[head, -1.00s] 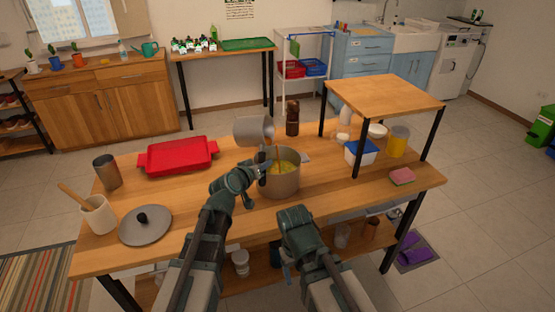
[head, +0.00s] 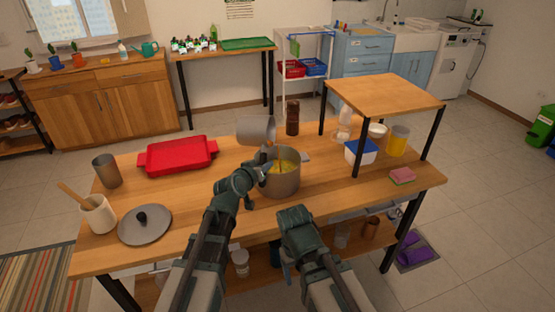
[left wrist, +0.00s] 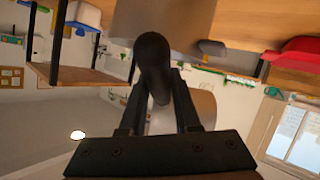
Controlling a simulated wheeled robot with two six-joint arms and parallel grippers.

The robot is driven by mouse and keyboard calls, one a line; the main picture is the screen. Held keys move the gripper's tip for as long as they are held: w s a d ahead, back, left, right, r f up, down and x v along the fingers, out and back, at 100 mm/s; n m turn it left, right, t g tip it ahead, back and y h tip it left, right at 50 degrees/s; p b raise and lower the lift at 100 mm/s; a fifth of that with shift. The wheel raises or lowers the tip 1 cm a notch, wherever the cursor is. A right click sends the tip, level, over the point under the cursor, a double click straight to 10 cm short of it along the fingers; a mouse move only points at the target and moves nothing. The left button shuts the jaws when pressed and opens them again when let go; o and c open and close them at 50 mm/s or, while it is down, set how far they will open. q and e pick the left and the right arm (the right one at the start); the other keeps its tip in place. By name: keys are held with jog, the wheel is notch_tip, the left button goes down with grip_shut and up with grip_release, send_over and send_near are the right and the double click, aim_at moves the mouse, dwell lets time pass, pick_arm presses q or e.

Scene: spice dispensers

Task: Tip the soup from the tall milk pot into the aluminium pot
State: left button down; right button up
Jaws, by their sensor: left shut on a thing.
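The tall milk pot (head: 255,130), a grey metal cylinder, is held in the air on its side, with its mouth toward the right. It is above the aluminium pot (head: 283,186), which stands upright on the table with yellow soup (head: 284,167) inside. A thin brownish streak shows between the two; I cannot tell if it is a stream. My left gripper (head: 262,170) is shut on the milk pot's dark handle, seen between the fingers in the left wrist view (left wrist: 152,62). My right gripper (head: 284,262) hangs low at the front edge; its fingers are unclear.
A red tray (head: 178,156), a grey lid (head: 145,224), a metal cup (head: 107,171) and a utensil crock (head: 98,215) are on the left. A brown mill (head: 292,118) stands behind the pot. A raised shelf (head: 384,95) and a sponge (head: 402,175) are on the right.

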pick_arm(q)
jog(key=shift+f+m+b, duration=0.3)
jog(key=shift+f, duration=0.05)
dwell(0.3)
